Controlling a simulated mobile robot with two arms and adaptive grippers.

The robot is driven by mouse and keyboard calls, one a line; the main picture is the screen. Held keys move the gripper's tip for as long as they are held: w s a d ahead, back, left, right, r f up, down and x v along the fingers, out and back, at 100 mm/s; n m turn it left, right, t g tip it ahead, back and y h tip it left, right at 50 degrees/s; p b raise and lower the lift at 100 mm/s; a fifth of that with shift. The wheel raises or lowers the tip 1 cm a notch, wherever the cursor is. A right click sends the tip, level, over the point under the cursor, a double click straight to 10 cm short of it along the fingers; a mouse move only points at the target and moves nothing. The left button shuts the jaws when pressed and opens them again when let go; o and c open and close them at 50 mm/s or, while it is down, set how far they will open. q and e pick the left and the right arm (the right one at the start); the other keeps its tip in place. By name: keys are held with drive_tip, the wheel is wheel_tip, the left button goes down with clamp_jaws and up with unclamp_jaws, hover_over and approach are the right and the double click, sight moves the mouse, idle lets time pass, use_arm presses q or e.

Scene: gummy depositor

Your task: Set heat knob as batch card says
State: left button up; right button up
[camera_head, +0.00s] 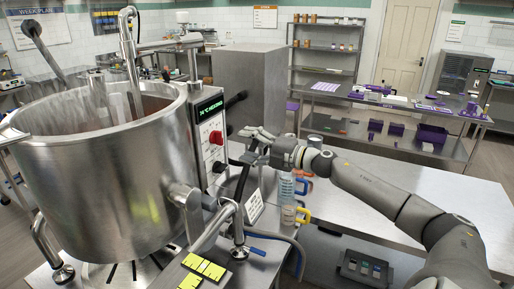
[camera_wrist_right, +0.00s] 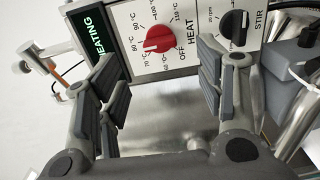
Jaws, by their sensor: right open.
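The red heat knob (camera_head: 216,137) is on the control panel beside the big steel kettle (camera_head: 110,180). In the right wrist view the heat knob (camera_wrist_right: 158,38) sits on a white dial plate, its pale pointer mark seeming to face the 70–80 °C side. My right gripper (camera_head: 250,146) is open, just right of the panel. In the wrist view its fingers (camera_wrist_right: 158,62) stand apart on either side of the knob, with no visible contact. A white printed card (camera_head: 254,207) stands below the gripper; its text is too small to read. My left gripper is not in view.
A black stir knob (camera_wrist_right: 233,25) is beside the heat knob. The green display (camera_head: 210,107) reads HEATING. Measuring jugs (camera_head: 289,188) with coloured handles stand under my right wrist. The steel table (camera_head: 400,195) at right is mostly clear. Yellow labels (camera_head: 205,267) lie in front.

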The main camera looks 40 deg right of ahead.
drive_tip(key=shift+v, duration=1.3)
